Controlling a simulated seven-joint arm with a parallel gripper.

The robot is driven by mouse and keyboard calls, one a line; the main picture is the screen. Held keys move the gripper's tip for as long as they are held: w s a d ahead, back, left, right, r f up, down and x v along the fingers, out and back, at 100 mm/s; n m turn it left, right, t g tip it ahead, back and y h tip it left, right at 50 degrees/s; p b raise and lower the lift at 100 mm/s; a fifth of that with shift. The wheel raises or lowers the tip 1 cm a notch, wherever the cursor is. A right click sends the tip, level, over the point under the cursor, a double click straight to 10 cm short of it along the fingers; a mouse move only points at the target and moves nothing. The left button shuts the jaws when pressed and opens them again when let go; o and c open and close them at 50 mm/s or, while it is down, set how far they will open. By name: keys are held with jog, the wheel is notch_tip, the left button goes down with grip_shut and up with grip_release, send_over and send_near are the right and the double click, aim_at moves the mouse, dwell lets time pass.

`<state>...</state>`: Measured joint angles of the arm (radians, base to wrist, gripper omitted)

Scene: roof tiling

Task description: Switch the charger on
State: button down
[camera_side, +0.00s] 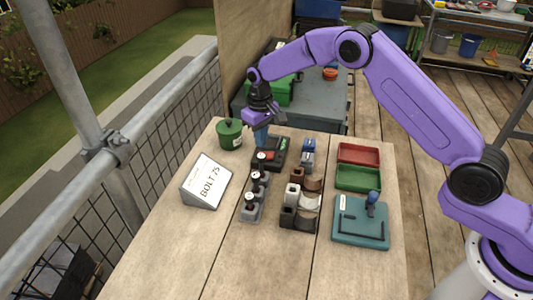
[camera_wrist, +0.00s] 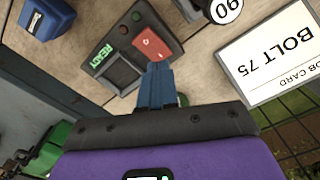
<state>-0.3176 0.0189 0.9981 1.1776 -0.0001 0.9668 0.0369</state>
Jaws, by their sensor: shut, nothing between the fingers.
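The charger (camera_side: 283,148) is a dark box at the far part of the bench. In the wrist view the charger (camera_wrist: 176,26) shows a green READY label (camera_wrist: 102,56), a dark grey window (camera_wrist: 123,70), small round dark lamps and a red rocker switch (camera_wrist: 151,43). My gripper (camera_side: 262,146) is over the charger. In the wrist view my gripper (camera_wrist: 156,68) has its blue fingers shut together and empty, with the tips at the lower edge of the red switch. I cannot tell whether they touch it. The fingers hide part of the charger.
A BOLT 75 card stand (camera_side: 208,182) and a green pot (camera_side: 229,136) stand left. The front is clear.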

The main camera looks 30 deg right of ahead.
jog(key=shift+r, duration=1.85)
jog(key=s+r+n, duration=0.2)
jog(key=s+r, duration=0.3)
jog(key=s, duration=0.5)
jog(key=s+r+n, duration=0.3)
jog(key=s+r, duration=0.2)
jog(key=s, duration=0.4)
jog(key=s+d+n, duration=0.2)
jog(key=s+d, duration=0.4)
jog(key=s, duration=0.6)
jog(key=s+d+n, duration=0.2)
jog(key=s+d, duration=0.5)
jog(key=s, duration=0.5)
jog(key=shift+s+d+r+n, duration=0.25)
jog(key=shift+s+r+n, duration=0.05)
jog(key=shift+s+r, duration=0.1)
